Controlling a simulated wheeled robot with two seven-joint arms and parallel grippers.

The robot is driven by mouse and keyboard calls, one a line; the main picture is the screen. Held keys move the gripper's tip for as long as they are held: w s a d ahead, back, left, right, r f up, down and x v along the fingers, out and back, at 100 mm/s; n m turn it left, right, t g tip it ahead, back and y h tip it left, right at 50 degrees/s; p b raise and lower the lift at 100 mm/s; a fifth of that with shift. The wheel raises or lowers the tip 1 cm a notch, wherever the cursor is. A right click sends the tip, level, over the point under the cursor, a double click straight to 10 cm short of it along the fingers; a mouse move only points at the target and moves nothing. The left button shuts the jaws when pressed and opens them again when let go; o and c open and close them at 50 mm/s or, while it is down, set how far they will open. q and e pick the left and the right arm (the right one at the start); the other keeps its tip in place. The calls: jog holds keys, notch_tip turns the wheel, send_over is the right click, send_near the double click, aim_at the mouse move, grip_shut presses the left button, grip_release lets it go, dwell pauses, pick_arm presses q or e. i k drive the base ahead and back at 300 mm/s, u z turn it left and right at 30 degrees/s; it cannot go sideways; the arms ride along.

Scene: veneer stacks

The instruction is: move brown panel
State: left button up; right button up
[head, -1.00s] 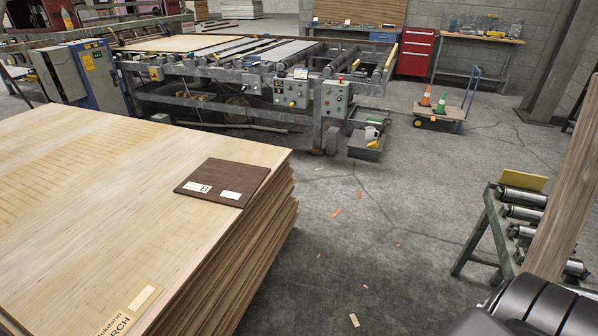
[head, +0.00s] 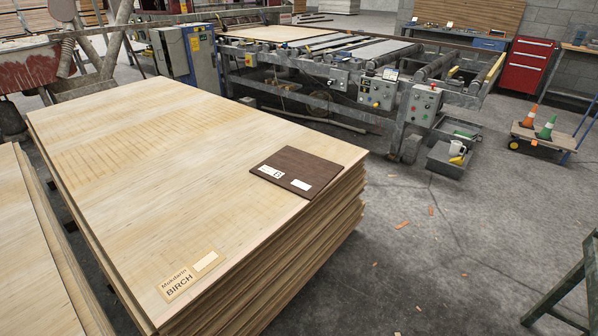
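The brown panel (head: 297,167) is a small dark rectangular board with two white labels on its near side. It lies flat on top of the birch veneer stack (head: 190,165), close to the stack's right corner. Neither of my grippers shows in the head view, and nothing touches the panel.
A birch label (head: 190,275) lies at the stack's near corner. Another stack (head: 30,260) stands at the left. A roller machine (head: 400,100) stands behind. A cart with cones (head: 545,135) and a green stand (head: 570,290) are at the right. The floor (head: 440,230) between is mostly open.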

aim_at(304, 174)
jog(key=z, duration=0.55)
jog(key=i, duration=1.1)
jog(key=z, duration=0.4)
jog(key=i, duration=1)
jog(key=u, duration=0.15)
